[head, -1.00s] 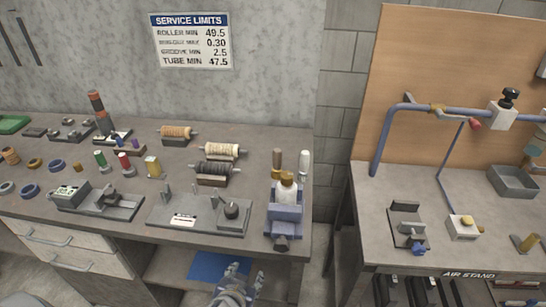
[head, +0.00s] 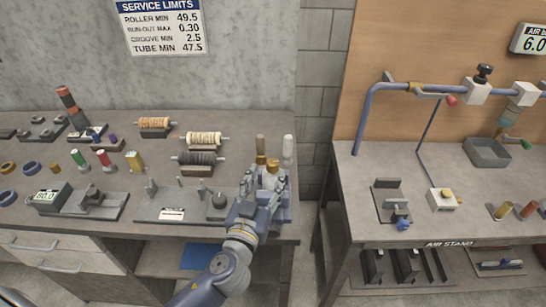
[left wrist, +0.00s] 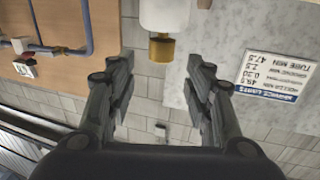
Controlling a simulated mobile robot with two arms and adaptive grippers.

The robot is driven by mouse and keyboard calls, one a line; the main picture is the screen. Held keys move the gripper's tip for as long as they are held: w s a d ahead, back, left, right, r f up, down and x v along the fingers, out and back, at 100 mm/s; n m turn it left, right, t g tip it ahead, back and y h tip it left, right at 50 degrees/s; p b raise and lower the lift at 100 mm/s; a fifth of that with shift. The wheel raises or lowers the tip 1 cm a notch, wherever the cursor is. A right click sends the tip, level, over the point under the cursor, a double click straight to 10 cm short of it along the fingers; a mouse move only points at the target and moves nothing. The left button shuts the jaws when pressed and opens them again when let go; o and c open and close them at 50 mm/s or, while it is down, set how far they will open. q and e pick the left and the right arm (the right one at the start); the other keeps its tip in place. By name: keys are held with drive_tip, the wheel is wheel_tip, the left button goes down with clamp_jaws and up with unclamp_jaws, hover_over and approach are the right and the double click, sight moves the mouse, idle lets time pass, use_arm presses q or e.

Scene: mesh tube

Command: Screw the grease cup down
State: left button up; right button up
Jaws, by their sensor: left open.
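The grease cup (head: 272,163) is a small brass cap on a white body held in a blue vise (head: 282,214) at the bench's right end. In the left wrist view the brass cup (left wrist: 161,48) shows below its white body (left wrist: 164,15). My left gripper (head: 264,178) is at the vise and hides much of the white body and the vise. In the left wrist view my left gripper (left wrist: 160,64) is open, its fingers apart with the cup centred at their tips. I see no contact. My right gripper is not in view.
A brown handle (head: 260,145) and a white handle (head: 288,147) stand just behind the vise. A fixture plate with a dark knob (head: 219,201) lies to its left. Wound rollers (head: 203,139) lie farther back. A gap separates the bench from the air stand (head: 450,243).

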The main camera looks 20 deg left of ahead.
sight(271, 164)
use_arm(q)
drive_tip(key=w+p, duration=0.1)
drive_tip(key=w, duration=0.4)
drive_tip(key=shift+w+a+p, duration=0.2)
drive_tip(key=shift+w+p, duration=0.15)
drive_tip(key=shift+w, duration=0.7)
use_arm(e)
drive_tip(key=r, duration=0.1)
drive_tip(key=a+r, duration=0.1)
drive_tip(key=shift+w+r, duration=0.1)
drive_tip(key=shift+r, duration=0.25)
use_arm(q)
drive_tip(key=shift+f, duration=0.1)
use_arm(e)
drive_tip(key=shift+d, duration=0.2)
use_arm(q)
drive_tip(key=c, duration=1.1)
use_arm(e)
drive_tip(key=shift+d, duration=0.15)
